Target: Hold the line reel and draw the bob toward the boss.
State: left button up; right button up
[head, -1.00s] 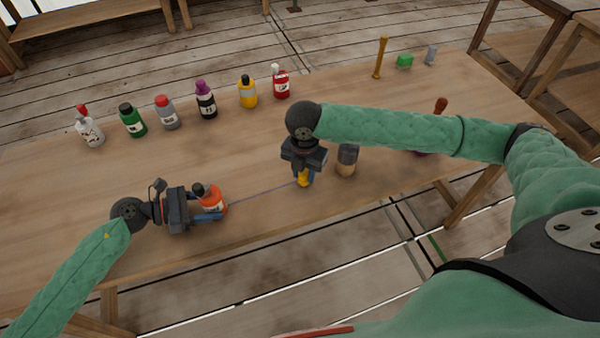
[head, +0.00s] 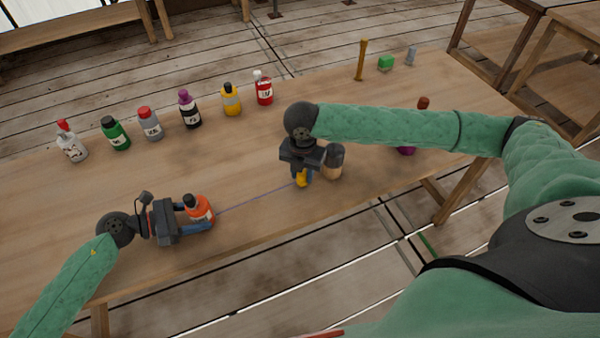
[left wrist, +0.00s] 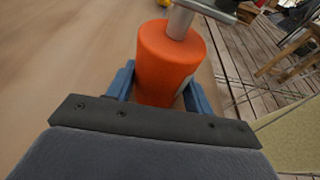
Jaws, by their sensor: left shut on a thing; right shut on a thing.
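The line reel (head: 201,210) is an orange bottle-like body with a dark top, near the table's front left. My left gripper (head: 208,221) is shut on it; in the left wrist view the orange reel (left wrist: 168,65) stands between the blue fingers, a grey metal piece on top. A thin purple line runs from it to the yellow bob (head: 302,178). My right gripper (head: 301,173) is shut on the bob, which is partly hidden by the gripper. Just right of it stands a tan cylinder with a dark top (head: 332,160), perhaps the boss; I cannot tell whether they touch.
Several bottles stand in a row at the back left, from a white one (head: 71,146) to a red one (head: 264,90). A brass rod (head: 361,60), a green block (head: 386,62) and a grey piece (head: 411,55) stand at the back right. A purple-based thing (head: 406,150) is partly behind my right arm.

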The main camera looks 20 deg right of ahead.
jog(key=shift+a+f, duration=0.2)
jog(key=shift+a, duration=0.4)
dwell(0.6)
jog(key=shift+f, duration=0.4)
dwell(1.0)
jog(key=o, duration=1)
jog(key=shift+o, duration=0.2)
jog(key=shift+r, duration=0.1)
notch_tip(320, 180, up, 12)
